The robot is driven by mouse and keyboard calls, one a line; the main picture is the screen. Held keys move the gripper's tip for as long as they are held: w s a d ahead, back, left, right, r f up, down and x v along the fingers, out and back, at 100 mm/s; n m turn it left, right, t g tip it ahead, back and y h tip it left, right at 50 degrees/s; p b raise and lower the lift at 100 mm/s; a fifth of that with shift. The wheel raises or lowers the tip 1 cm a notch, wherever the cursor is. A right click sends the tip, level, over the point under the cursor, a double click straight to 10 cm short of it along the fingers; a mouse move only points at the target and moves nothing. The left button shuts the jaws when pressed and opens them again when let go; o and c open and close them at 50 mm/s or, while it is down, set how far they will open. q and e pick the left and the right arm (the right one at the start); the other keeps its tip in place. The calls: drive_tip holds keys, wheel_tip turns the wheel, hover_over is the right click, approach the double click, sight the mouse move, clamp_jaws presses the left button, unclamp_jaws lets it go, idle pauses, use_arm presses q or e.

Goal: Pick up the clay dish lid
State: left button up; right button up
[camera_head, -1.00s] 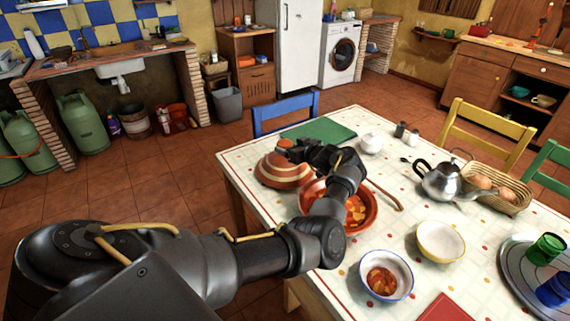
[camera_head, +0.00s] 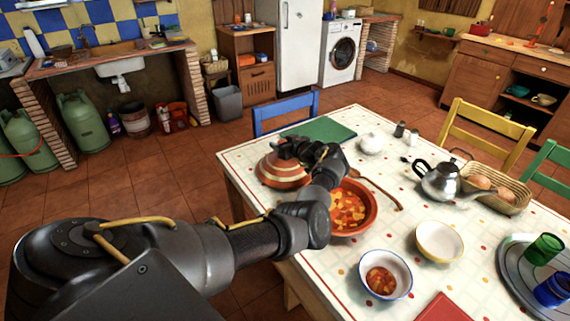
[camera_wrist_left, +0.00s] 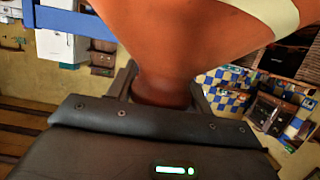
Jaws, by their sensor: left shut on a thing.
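The clay dish lid (camera_head: 281,171), a striped terracotta cone, is at the far left of the table in the head view. My left gripper (camera_head: 290,148) is at its top, shut on the lid's knob. In the left wrist view the lid (camera_wrist_left: 190,35) fills the upper middle, with its dark knob between the fingers (camera_wrist_left: 165,92). The clay dish (camera_head: 368,222) with orange stew is right of the lid, partly behind my arm. I cannot tell whether the lid touches the table. My right gripper is not in view.
A blue chair (camera_head: 286,111) is behind the table.

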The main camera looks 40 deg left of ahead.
use_arm(q)
clamp_jaws()
drive_tip(key=shift+r, duration=0.1)
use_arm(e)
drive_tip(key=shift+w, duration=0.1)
use_arm(q)
drive_tip(key=shift+r, duration=0.15)
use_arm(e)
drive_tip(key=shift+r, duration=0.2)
